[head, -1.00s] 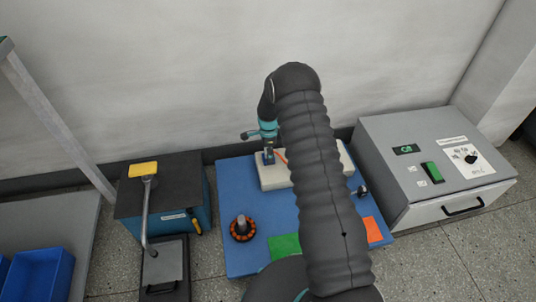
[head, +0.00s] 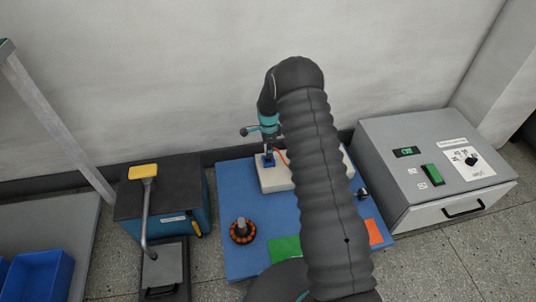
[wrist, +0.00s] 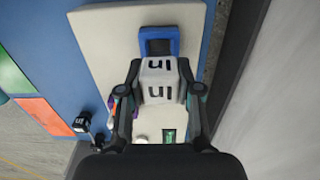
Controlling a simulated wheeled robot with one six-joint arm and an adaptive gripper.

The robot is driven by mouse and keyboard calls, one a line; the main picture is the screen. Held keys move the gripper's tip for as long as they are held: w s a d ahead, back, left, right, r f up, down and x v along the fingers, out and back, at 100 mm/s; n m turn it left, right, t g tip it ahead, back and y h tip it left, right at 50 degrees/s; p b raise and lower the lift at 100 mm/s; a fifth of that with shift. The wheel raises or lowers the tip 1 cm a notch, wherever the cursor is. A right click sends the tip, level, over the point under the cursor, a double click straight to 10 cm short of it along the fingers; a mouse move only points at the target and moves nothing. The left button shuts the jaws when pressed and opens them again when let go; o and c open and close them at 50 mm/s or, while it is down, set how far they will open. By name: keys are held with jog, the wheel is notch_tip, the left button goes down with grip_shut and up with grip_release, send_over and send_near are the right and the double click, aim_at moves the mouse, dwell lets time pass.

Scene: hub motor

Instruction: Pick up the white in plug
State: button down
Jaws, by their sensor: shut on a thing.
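The white plug (wrist: 160,80) is marked "in" and sits between the fingers of my gripper (wrist: 160,70) in the wrist view. The fingers are shut on its two sides. A blue socket (wrist: 158,38) with a dark opening is just beyond the plug, on the pale block (wrist: 100,40). I cannot tell whether the plug still touches the socket. In the head view the blue socket (head: 268,160) shows on the block's left end, below my wrist; the plug cannot be made out there.
The blue mat (head: 235,190) carries an orange-and-black hub motor (head: 243,230), a green patch (head: 284,247) and an orange patch (head: 374,231). A grey control box (head: 420,165) stands right, a lever press (head: 150,205) left. The wall is close behind the block.

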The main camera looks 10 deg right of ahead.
jog(key=s+d+r, duration=0.6)
jog(key=d+r, duration=0.1)
jog(key=d, duration=0.3)
jog(key=w+a, duration=0.2)
jog(key=a, duration=0.1)
jog(key=w+a, duration=0.2)
jog(key=a, duration=0.1)
jog(key=w+a+b, duration=0.1)
jog(key=a, duration=0.2)
jog(key=shift+w+a, duration=0.4)
notch_tip(320, 180, down, 3)
jog(key=shift+r+b, duration=0.1)
jog(key=shift+b, duration=0.85)
jog(key=shift+w+a+f+b, duration=0.1)
jog(key=shift+f+b, duration=1.15)
jog(key=shift+f, duration=0.9)
jog(key=shift+f, duration=0.15)
jog(key=shift+f+b, duration=0.45)
jog(key=shift+f, duration=0.05)
